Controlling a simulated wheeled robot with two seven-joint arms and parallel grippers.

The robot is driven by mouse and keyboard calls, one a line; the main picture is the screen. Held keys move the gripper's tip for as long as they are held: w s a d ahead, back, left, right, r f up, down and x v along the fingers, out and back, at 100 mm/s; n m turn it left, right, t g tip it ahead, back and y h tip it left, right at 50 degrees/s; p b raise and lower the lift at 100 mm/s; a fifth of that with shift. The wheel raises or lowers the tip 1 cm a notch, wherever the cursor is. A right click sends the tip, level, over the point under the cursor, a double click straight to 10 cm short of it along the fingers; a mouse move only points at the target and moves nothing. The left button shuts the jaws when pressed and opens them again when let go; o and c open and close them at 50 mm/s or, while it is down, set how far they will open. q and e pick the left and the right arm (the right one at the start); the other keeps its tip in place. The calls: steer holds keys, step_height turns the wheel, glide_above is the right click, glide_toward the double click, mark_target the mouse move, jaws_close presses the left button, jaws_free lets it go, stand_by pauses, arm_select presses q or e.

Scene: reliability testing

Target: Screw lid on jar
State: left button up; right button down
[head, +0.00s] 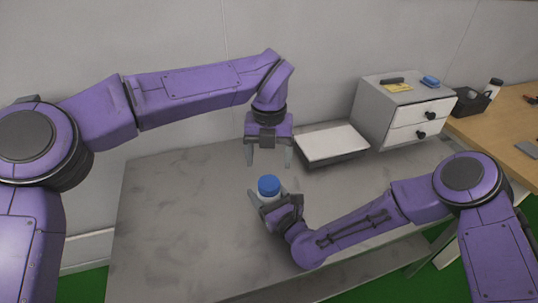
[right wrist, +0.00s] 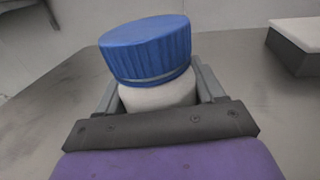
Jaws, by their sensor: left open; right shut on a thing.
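A white jar (right wrist: 158,97) with a blue ribbed lid (head: 269,185) on top is over the grey table. In the right wrist view the lid (right wrist: 147,49) sits a little tilted and shifted left on the jar; I cannot tell whether its threads are engaged. My right gripper (head: 268,197) is shut around the white jar body, one finger on each side, and hides its lower part. My left gripper (head: 268,164) is open and empty, pointing down above and just behind the lid, apart from it.
The grey table (head: 165,225) is clear to the left. A white-topped flat box (head: 331,143) lies behind right, beside a white drawer unit (head: 400,112) with small items on top. A wooden table (head: 515,115) with a black bin (head: 471,102) stands far right.

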mark_target(269, 182)
arm_select(q)
steer(key=n, duration=0.4)
step_height(269, 182, down, 8)
stand_by(0.6)
steer(key=c, duration=1.1)
steer(key=m, duration=1.4)
steer(key=o, duration=1.2)
